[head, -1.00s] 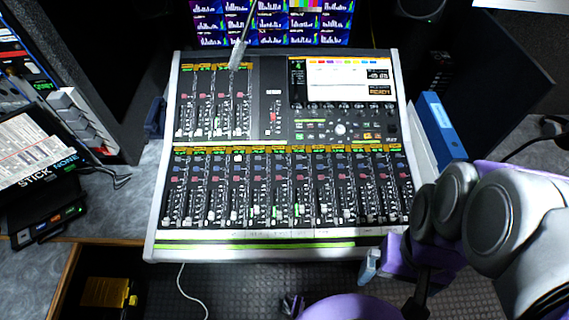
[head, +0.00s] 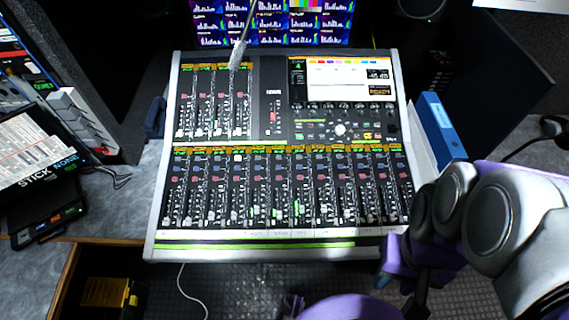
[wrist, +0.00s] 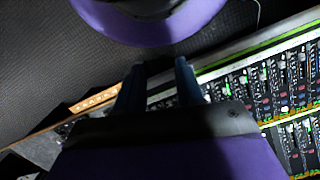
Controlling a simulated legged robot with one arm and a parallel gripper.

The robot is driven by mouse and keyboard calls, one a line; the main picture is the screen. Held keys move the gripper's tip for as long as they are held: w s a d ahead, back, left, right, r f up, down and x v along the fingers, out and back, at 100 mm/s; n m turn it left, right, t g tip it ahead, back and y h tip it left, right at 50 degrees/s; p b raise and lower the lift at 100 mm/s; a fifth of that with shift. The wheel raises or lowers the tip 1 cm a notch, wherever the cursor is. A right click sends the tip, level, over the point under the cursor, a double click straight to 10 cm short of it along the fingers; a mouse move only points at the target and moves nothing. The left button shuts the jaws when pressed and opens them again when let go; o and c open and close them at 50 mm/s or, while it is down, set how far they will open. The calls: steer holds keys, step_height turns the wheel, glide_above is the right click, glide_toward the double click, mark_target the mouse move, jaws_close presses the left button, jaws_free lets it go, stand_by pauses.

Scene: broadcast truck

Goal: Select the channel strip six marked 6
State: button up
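The mixing desk (head: 292,240) lies in the middle of the head view, with a white frame and a lower bank of several channel strips (head: 278,190). The strip numbers are too small to read, so I cannot tell which strip is marked 6. Part of the strips shows at the right of the wrist view (wrist: 265,88). My gripper (wrist: 157,85) has its two dark blue fingers apart, with nothing between them. It is near the desk's front edge, apart from the strips. In the head view my grey and purple arm is at the lower right and mostly hides the gripper.
A lit screen (head: 270,25) stands behind the desk, with a thin gooseneck (head: 240,50) in front of it. A blue binder (head: 440,125) stands to the right. A rack and papers (head: 32,145) are at the left. Dark floor lies in front of the desk.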

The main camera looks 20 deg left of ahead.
jaws_close()
stand_by(0.8)
